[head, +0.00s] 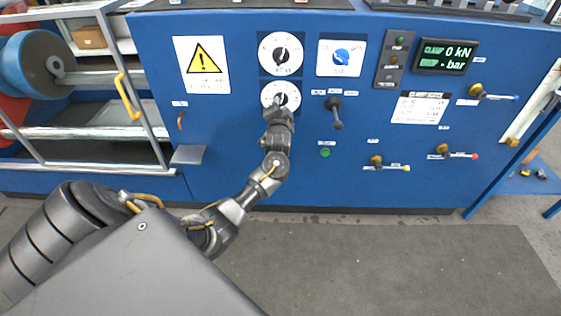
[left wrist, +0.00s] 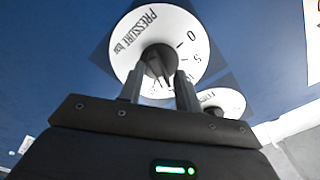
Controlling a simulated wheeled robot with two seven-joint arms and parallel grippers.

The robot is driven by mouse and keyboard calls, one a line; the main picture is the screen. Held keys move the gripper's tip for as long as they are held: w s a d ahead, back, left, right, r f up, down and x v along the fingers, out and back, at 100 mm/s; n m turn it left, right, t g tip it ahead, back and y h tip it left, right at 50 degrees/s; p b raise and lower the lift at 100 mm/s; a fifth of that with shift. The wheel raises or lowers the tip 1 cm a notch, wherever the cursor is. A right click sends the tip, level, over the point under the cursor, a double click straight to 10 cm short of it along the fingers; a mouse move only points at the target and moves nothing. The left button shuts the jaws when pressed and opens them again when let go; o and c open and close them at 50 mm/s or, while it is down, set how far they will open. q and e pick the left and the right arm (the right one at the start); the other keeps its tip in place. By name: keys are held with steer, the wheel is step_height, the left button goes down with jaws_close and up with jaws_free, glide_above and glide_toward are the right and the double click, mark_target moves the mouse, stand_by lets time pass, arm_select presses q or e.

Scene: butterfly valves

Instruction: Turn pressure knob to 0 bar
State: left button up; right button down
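The pressure dial (head: 270,93) is the lower of two white round dials on the blue panel, partly hidden by my gripper. In the left wrist view its white face (left wrist: 193,35) reads "PRESSURE bar", with the 0 right of the knob. The dark pressure knob (left wrist: 158,56) sits at the dial's middle. My left gripper (head: 281,106) is at this dial. In the left wrist view its two fingers (left wrist: 160,80) stand apart, one on either side of the knob, with dial face showing between them. Whether they touch the knob is unclear. My right gripper is not in view.
The upper dial (head: 266,52) is just above, with its own knob. A blue knob (head: 342,56) and a black lever (head: 336,112) are to the right. The display (head: 445,57) reads 0 kN and a dash before bar.

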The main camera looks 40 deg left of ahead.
arm_select(q)
steer(key=p+v, duration=0.2)
steer(key=v, duration=0.9)
steer(key=s+d+f+m+g+h+p, duration=0.1)
steer(key=s+d+f+h, duration=0.1)
steer(key=f, duration=1.1)
steer(key=s+d+f+g+h+p, duration=0.2)
steer(key=s+d+f+h, duration=0.1)
steer(key=f, duration=0.9)
steer(key=shift+s+d+f+m+g+p, duration=0.3)
steer(key=shift+s+f+m, duration=0.05)
steer(key=shift+s+m, duration=0.1)
steer(key=shift+f, duration=0.1)
